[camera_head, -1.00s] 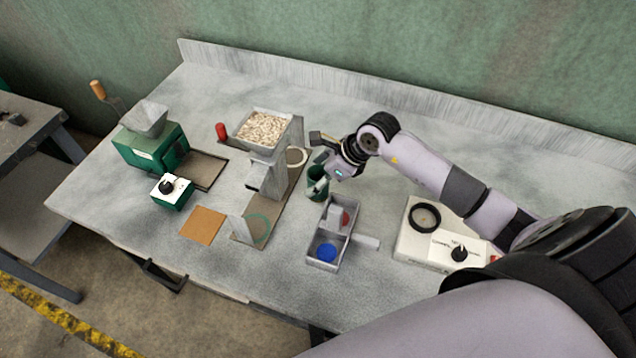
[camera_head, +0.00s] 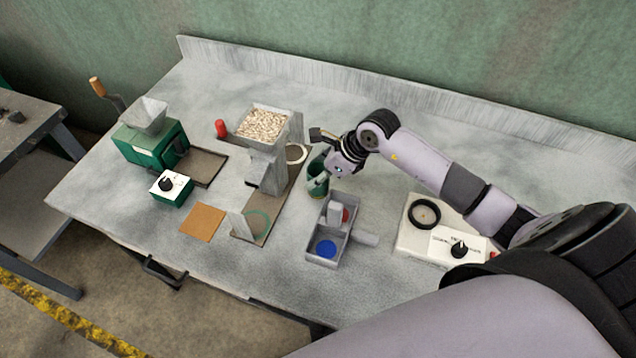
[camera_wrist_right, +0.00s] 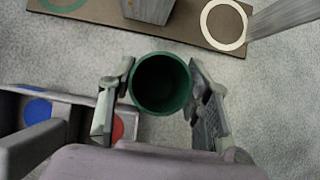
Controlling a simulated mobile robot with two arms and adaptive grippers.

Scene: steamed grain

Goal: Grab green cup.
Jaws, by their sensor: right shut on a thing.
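The green cup (camera_head: 317,184) stands upright on the grey table, right of the grain dispenser. In the right wrist view the round, empty-looking cup (camera_wrist_right: 160,84) sits between the two fingers. My right gripper (camera_head: 322,172) is shut on the cup, with one finger on each side of it; it also shows in the right wrist view (camera_wrist_right: 162,90). The gripper hides part of the cup in the head view. My left gripper is not in view.
A grey tray (camera_head: 341,255) with a blue and a red disc lies close in front of the cup. The dispenser (camera_head: 268,172) stands left on a brown base. A white scale-like device (camera_head: 408,238) is at right. A green grinder (camera_head: 150,147) stands far left.

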